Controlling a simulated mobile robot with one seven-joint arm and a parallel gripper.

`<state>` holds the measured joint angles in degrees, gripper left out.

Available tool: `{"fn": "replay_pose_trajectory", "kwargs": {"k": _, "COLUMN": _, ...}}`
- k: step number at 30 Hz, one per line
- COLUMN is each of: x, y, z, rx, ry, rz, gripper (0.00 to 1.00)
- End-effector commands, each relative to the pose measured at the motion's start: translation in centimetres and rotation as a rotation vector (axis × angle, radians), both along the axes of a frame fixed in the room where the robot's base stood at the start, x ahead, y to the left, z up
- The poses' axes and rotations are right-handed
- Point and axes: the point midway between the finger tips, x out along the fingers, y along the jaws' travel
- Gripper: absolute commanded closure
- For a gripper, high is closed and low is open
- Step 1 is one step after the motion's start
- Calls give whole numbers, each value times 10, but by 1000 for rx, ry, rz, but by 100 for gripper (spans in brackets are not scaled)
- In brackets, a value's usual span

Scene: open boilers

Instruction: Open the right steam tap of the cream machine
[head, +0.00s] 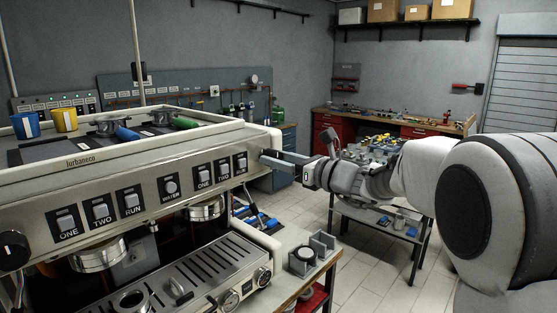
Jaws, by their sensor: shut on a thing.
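The cream machine (100,152) fills the left of the head view, with its front panel running toward the back right. A black round tap knob (14,250) sits at the panel's near left end. My gripper (268,158) reaches in from the right, with its fingers at the panel's far right end. It is shut on the right steam tap there. The fingers hide nearly all of that tap, so how far it is turned cannot be seen.
Several square switches (131,201) line the panel left of my gripper. A blue cup (26,125), a yellow cup (64,119) and portafilters stand on top. Below are the drip tray (190,275) and dials (263,276). A cluttered cart (390,222) stands behind my arm.

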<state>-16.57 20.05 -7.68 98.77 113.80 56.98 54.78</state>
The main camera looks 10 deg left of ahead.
Motion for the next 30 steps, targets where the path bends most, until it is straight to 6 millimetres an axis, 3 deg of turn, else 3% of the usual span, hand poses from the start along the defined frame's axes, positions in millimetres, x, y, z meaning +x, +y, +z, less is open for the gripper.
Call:
{"fn": "replay_pose_trajectory", "kwargs": {"k": 11, "x": 0, "y": 0, "z": -7, "rx": -85, "ry": -151, "rz": -1, "gripper": 100}}
{"fn": "replay_pose_trajectory", "kwargs": {"k": 30, "x": -2, "y": 1, "z": -8, "rx": -391, "ry": -666, "rz": -1, "gripper": 100}}
